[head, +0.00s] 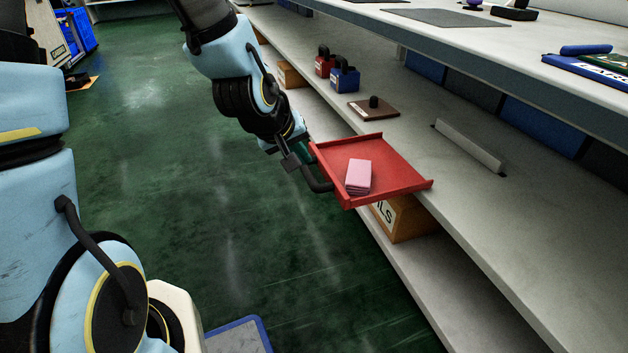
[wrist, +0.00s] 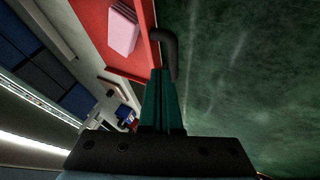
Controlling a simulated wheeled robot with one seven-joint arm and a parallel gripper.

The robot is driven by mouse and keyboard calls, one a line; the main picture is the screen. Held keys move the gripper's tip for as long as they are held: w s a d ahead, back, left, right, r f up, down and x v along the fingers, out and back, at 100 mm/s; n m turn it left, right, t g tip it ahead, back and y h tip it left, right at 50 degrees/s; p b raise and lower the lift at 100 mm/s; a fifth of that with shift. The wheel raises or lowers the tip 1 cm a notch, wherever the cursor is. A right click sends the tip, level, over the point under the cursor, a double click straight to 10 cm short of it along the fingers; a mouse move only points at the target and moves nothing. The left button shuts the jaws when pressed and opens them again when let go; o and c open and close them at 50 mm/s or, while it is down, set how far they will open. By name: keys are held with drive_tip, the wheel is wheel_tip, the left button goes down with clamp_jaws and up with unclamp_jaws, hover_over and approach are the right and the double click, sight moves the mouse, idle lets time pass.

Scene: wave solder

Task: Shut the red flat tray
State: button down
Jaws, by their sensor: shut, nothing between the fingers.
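The red flat tray (head: 392,166) juts out past the front edge of the middle shelf, over the floor. A pink block (head: 359,176) lies in it. The tray has a dark curved handle (head: 318,184) on its front side. My gripper (head: 303,160) is at the front of the tray, near the handle. In the wrist view my gripper (wrist: 164,75) has its green fingers together with nothing between them. Their tips are close to the handle (wrist: 168,45) and the tray's front wall (wrist: 147,30). I cannot tell whether they touch.
The shelf (head: 470,215) holds a brown plate with a black knob (head: 374,108), a blue box (head: 345,79), a red box (head: 325,64) and a pale upright strip (head: 470,146). A labelled wooden box (head: 407,219) stands on the lower shelf beneath the tray. The green floor (head: 160,150) is mostly clear.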

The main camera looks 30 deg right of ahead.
drive_tip(key=b+x, duration=0.1)
drive_tip(key=x, duration=0.2)
drive_tip(key=b+x, duration=0.1)
drive_tip(key=x, duration=0.3)
drive_tip(key=b+x, duration=0.2)
drive_tip(key=x, duration=0.2)
drive_tip(key=shift+d+r, duration=0.1)
drive_tip(key=shift+d, duration=0.2)
drive_tip(key=shift+s+d, duration=0.1)
drive_tip(key=p, duration=0.9)
hover_over(394, 171)
drive_tip(key=shift+a+r, duration=0.2)
drive_tip(key=shift+a, duration=0.1)
drive_tip(key=shift+d, duration=0.35)
drive_tip(key=shift+f, duration=0.15)
